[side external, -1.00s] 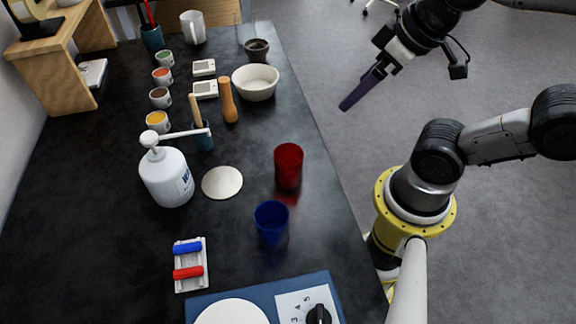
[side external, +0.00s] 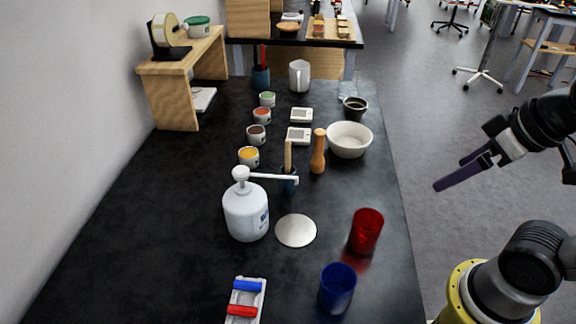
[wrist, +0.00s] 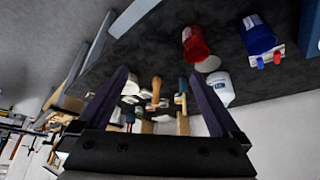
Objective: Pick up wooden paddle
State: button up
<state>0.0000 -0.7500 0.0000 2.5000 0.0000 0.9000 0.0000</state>
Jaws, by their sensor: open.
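A flat pale wooden paddle (side external: 288,156) stands upright in a small dark blue cup (side external: 289,183), behind the white pump bottle (side external: 246,211). Its lower end is hidden in the cup. In the wrist view the paddle (wrist: 182,106) and its cup (wrist: 182,84) appear between my fingers, some way off. A rounded brown wooden handle-like piece (side external: 318,152) stands just right of it. My gripper (side external: 450,174) is open and empty, off the right edge of the table and well apart from the paddle; both dark fingers show in the wrist view (wrist: 158,75).
The pump's spout (side external: 274,178) reaches across close to the cup. A white bowl (side external: 349,139), red cup (side external: 366,231) and blue cup (side external: 337,288) stand on the right side of the black table (side external: 150,220). Small paint pots (side external: 256,134) line up left of the paddle.

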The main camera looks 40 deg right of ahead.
jog(key=c, duration=0.8)
jog(key=shift+o, duration=0.2)
